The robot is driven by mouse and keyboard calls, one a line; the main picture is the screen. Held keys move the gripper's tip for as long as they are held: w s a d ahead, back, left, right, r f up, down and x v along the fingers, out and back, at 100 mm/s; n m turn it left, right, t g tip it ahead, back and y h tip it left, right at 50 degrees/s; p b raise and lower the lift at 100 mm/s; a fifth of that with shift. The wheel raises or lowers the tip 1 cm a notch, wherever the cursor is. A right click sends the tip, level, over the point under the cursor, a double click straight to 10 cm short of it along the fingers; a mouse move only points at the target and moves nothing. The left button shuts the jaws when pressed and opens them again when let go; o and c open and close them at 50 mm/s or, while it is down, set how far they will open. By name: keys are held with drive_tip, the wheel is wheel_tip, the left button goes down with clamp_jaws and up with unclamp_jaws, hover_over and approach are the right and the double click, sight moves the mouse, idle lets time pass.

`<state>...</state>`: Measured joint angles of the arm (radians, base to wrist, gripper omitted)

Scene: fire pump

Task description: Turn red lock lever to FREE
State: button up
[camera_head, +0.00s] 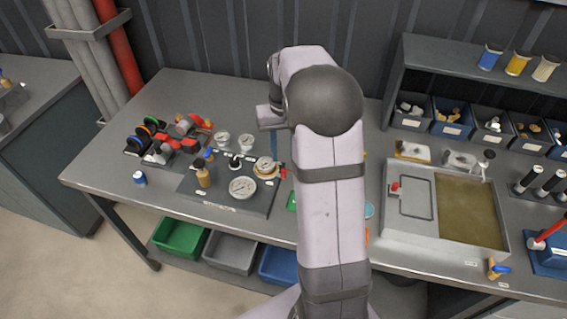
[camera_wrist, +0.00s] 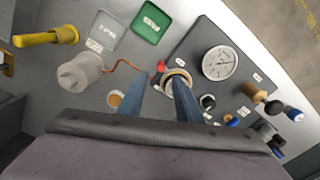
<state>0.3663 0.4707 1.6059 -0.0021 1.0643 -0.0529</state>
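A small red lever-like part (camera_wrist: 161,66) shows in the wrist view beside a round brass-rimmed fitting (camera_wrist: 177,76); in the head view the red part (camera_head: 283,172) sits at the right edge of the brass fitting (camera_head: 265,168) on a dark panel (camera_head: 228,205). Its labels are too small to read, so its setting cannot be told. My gripper (camera_wrist: 157,84) is open, with two blue fingers spread apart. The right fingertip overlaps the brass fitting in the wrist view; contact cannot be told. In the head view my arm hides most of the gripper.
A white-faced gauge (camera_wrist: 220,63), a wooden-handled part (camera_wrist: 256,92) and blue knobs stand close on the same panel. A clear cylinder (camera_wrist: 80,72) with a copper-coloured line, a green tray (camera_wrist: 152,22) and a yellow handle (camera_wrist: 45,38) lie on the other side. A basin (camera_head: 465,210) is further right.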

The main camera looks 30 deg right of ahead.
sight(284, 170)
drive_tip(key=shift+a+f+p, duration=0.1)
drive_tip(key=shift+f+p, duration=1)
drive_tip(key=shift+f, duration=2.55)
drive_tip(key=shift+c, duration=0.6)
clamp_jaws()
